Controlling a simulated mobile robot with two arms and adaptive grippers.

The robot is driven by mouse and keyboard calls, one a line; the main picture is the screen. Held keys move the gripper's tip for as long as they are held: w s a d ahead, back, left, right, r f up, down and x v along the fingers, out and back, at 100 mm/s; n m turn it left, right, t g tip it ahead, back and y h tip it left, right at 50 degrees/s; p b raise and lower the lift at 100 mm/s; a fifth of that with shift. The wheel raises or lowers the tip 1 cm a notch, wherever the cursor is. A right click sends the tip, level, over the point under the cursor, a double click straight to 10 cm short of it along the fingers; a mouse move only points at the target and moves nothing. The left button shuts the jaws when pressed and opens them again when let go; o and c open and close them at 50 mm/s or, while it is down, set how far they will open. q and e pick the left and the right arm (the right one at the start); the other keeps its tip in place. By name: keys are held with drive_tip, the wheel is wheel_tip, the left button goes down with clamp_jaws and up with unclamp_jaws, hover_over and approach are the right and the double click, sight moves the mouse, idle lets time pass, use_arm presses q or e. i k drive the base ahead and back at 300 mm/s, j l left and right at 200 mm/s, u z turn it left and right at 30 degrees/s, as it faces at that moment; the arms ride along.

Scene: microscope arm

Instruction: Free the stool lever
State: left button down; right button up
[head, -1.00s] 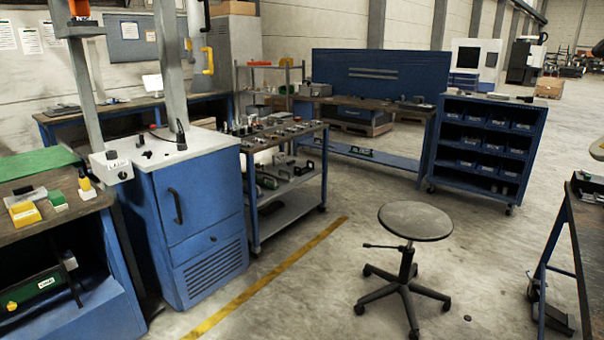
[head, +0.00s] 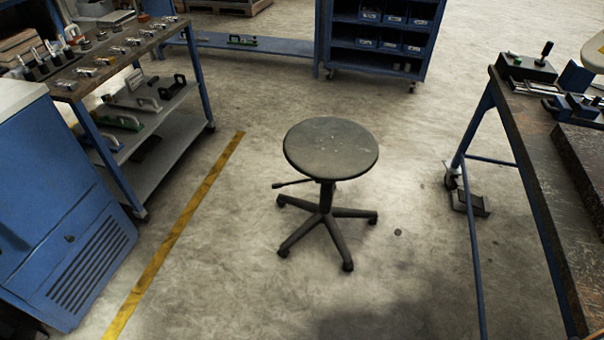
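A stool with a round, worn grey seat (head: 331,149) and a black star base on casters stands upright on the concrete floor, near the middle of the head view. Its lever (head: 291,183) is a thin dark rod that sticks out to the left from under the seat. Nothing is seen touching the lever's outer end; its inner end is hidden under the seat. Neither of my grippers is in view.
A workbench (head: 540,190) stands at right, with a pedal-like box (head: 470,203) under it. A blue cabinet (head: 60,210) and a tool cart (head: 170,125) stand at left, beside a yellow floor line (head: 175,235). The floor around the stool is clear.

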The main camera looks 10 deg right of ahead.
sight(274, 186)
drive_tip(key=i+l+z, duration=0.25)
drive_tip(key=l, duration=0.15)
drive_tip(key=i+l+z, duration=0.45)
drive_tip(key=l, duration=0.25)
drive_tip(key=k, duration=0.05)
